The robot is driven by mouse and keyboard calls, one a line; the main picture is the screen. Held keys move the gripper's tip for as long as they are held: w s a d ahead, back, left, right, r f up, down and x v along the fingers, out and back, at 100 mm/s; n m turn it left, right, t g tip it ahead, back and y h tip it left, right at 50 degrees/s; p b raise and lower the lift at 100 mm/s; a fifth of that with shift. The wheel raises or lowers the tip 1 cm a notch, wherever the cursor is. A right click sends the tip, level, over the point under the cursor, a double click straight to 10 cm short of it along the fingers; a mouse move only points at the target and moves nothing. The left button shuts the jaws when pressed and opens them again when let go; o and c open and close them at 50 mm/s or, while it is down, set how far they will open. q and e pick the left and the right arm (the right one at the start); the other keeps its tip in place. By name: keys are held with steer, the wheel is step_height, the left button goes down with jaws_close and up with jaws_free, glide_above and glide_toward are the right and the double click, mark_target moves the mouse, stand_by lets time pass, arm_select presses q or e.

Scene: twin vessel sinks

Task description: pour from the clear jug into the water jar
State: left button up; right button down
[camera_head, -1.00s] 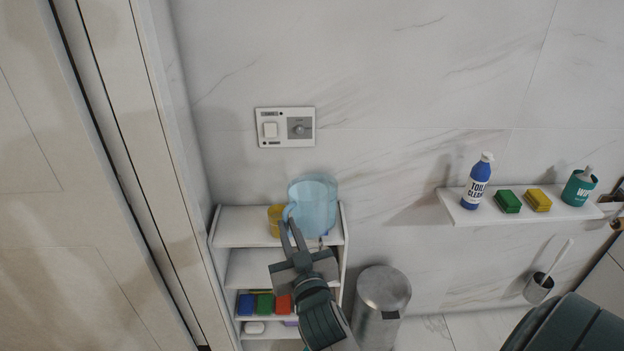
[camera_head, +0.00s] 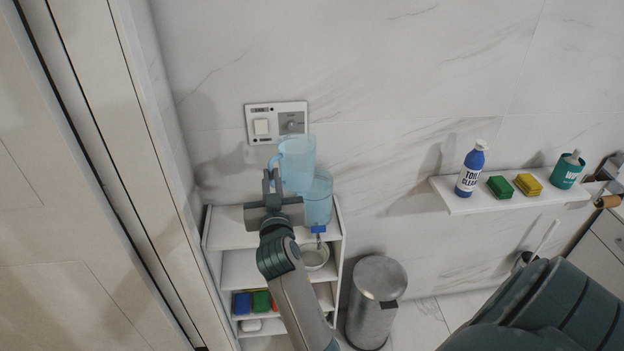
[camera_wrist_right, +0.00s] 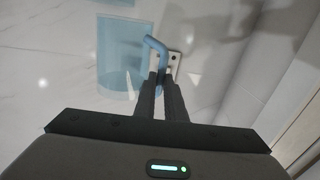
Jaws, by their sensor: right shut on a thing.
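The clear jug (camera_head: 298,160) is pale blue and see-through. My right gripper (camera_head: 271,180) is shut on its handle, on the jug's left side, and holds it above the top shelf. The jug looks close to upright. The water jar (camera_head: 319,205), also pale blue with a blue tap (camera_head: 318,229), stands on the top shelf. The jug overlaps the jar's upper left in the head view; I cannot tell whether they touch. My left gripper is not in view.
The white shelf unit (camera_head: 228,240) holds a bowl (camera_head: 315,256) and coloured blocks lower down. A steel bin (camera_head: 376,300) stands to its right. A wall switch panel (camera_head: 277,122) is just behind the jug. A wall shelf (camera_head: 470,205) with bottles is at right.

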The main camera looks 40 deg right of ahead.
mark_target(270, 167)
steer(key=shift+r, duration=0.25)
steer(key=shift+r+p, duration=0.25)
steer(key=shift+p, duration=0.25)
steer(key=shift+s+a+r+m+y+p, duration=0.15)
steer(key=shift+r+m+p, duration=0.15)
steer(key=shift+p, duration=0.3)
steer(key=shift+w+r+m+y+p, duration=0.15)
steer(key=shift+r+m+p, duration=0.15)
steer(key=shift+p, duration=0.3)
steer(key=shift+s+r+g+p, duration=0.1)
steer(key=shift+g+p, duration=0.2)
steer(key=shift+p, duration=0.05)
steer(key=shift+f+m, duration=0.2)
steer(key=shift+m, duration=0.1)
steer(key=shift+r+m+p, duration=0.4)
steer(key=shift+r+p, duration=0.5)
steer(key=shift+p, duration=0.45)
steer(key=shift+r+m+g+y+p, duration=0.3)
steer(key=shift+r+y+p, duration=0.15)
steer(key=shift+p, duration=0.4)
steer(key=shift+d+r+m+g+y+p, duration=0.3)
steer(key=shift+r+m+p, duration=0.2)
steer(key=shift+p, duration=0.55)
stand_by(2.1)
